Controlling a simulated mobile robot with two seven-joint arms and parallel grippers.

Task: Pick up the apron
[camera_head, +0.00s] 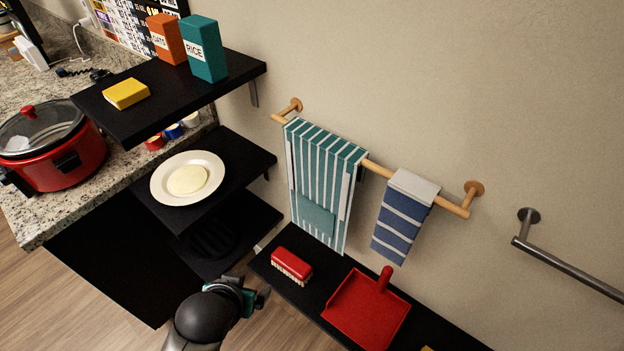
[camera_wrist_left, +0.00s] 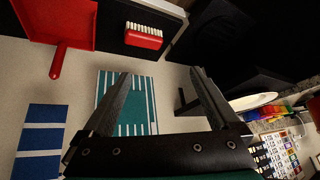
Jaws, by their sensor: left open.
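The apron (camera_head: 321,180) is teal with white stripes and a pocket. It hangs over the wooden rail (camera_head: 378,168) on the wall, left of a blue and white striped towel (camera_head: 402,220). In the left wrist view the apron (camera_wrist_left: 128,100) shows between and behind the fingers. My left gripper (camera_head: 251,287) is open, below and to the left of the apron in the head view, and apart from it. Nothing is between its fingers (camera_wrist_left: 160,74). My right gripper is not in view.
A low black shelf (camera_head: 322,273) below the rail bears a red brush (camera_head: 291,265) and a red dustpan (camera_head: 368,308). Black shelves with a plate (camera_head: 215,176) and boxes stand left of the apron. A metal bar (camera_head: 570,271) is at the right.

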